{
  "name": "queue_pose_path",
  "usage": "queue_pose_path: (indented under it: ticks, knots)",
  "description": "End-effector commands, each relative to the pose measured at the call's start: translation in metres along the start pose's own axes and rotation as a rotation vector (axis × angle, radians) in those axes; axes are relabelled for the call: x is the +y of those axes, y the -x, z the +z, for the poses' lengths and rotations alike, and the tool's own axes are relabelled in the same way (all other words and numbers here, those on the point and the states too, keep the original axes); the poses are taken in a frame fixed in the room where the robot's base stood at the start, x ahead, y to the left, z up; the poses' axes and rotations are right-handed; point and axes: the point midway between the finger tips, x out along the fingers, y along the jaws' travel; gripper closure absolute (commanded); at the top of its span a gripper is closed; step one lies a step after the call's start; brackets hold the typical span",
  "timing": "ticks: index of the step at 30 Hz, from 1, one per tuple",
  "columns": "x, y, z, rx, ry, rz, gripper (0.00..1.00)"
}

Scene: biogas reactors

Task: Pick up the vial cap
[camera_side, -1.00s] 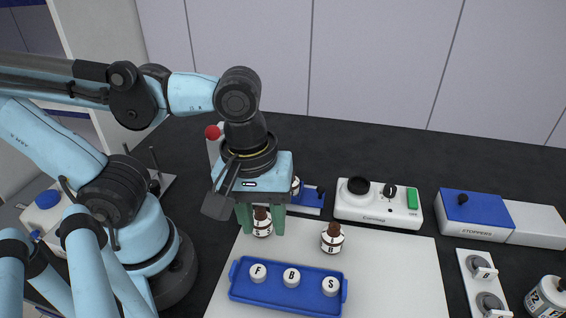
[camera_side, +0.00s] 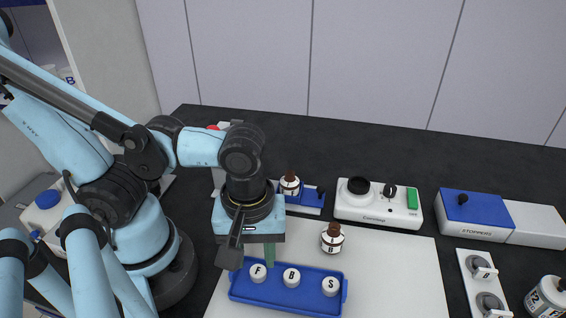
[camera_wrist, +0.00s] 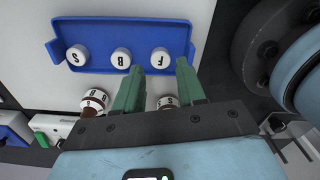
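Three white round vial caps sit in a blue tray (camera_side: 240,290): F (camera_side: 258,272), B (camera_side: 291,277) and S (camera_side: 331,286). In the wrist view the F cap (camera_wrist: 160,58) lies between and just beyond the tips of my gripper's green fingers (camera_wrist: 159,67); the B cap (camera_wrist: 121,58) and S cap (camera_wrist: 77,56) are off to the left. My gripper (camera_side: 262,256) is open and empty, just behind the F cap in the side view. Whether the fingers reach down beside the cap cannot be told.
A brown vial marked B (camera_side: 332,239) stands on the white board (camera_side: 390,280). A vial marked S (camera_wrist: 167,103) shows between the fingers' bases, hidden in the side view. Another vial (camera_side: 290,184) stands on a blue device behind. The board's right side is clear.

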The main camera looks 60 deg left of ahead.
Motion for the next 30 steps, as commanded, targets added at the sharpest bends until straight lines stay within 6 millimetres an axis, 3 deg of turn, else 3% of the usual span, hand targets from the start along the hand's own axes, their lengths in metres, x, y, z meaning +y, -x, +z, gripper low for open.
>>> queue_pose_path:
  ticks: [8,30]
  knots:
    - [0.0,-0.007,0.0,0.0,0.0,0.0,0.6]
    - [0.002,-0.053,0.002,0.0,0.0,0.001,0.6]
